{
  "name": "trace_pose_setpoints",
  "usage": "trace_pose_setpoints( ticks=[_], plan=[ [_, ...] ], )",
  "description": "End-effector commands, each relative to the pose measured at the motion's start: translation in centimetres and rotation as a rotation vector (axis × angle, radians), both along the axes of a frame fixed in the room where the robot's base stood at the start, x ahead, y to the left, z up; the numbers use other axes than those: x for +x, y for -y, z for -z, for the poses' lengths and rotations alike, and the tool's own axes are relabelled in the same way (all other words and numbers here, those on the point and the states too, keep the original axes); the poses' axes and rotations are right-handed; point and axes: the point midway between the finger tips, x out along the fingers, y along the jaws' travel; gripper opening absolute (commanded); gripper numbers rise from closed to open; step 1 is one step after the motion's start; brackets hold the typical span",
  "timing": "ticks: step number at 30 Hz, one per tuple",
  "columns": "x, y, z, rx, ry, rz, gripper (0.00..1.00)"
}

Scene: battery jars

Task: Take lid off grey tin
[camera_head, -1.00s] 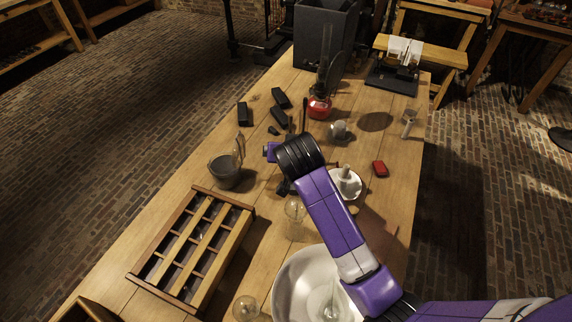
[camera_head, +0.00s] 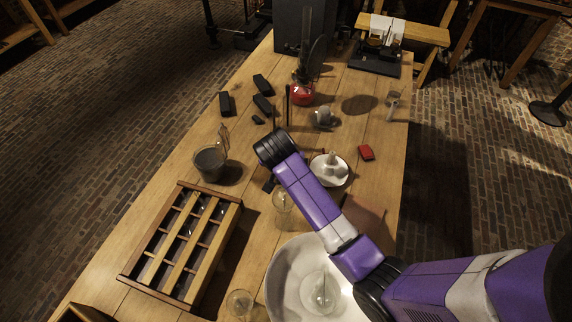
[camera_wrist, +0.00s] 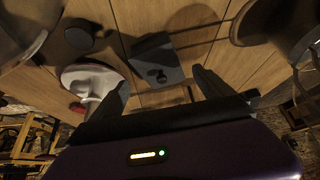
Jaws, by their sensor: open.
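A dark grey square piece with a small black knob-like part (camera_wrist: 150,62) lies on the table in the wrist view, ahead of my fingers. It looks like the grey tin with its lid on, but its sides barely show. My gripper (camera_wrist: 161,80) is open, with one finger on either side of the knob in the picture and nothing visibly held. I cannot tell the height gap. In the head view my arm covers most of this spot; a small dark patch (camera_head: 268,184) shows beside it, tin or gripper unclear.
A grey pot (camera_head: 208,166) and divided wooden tray (camera_head: 150,270) stand left of my arm. A white dish (camera_head: 343,175) and red case (camera_head: 366,152) are right. A large metal bowl (camera_head: 280,270) and glass bulb (camera_head: 282,200) are near. Black blocks (camera_head: 226,104) lie farther back.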

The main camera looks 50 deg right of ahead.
Motion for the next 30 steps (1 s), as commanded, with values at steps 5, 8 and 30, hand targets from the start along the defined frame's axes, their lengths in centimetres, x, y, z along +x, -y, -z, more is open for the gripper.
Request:
trace_pose_setpoints(
  ticks=[5, 8, 30],
  plan=[
    [0.5, 0.8, 1.5, -0.001, 0.0, -0.001, 0.9],
    [0.6, 0.9, 1.7, -0.001, 0.001, -0.001, 0.9],
    [0.5, 0.8, 1.6, -0.002, 0.001, -0.001, 0.06]
  ],
)
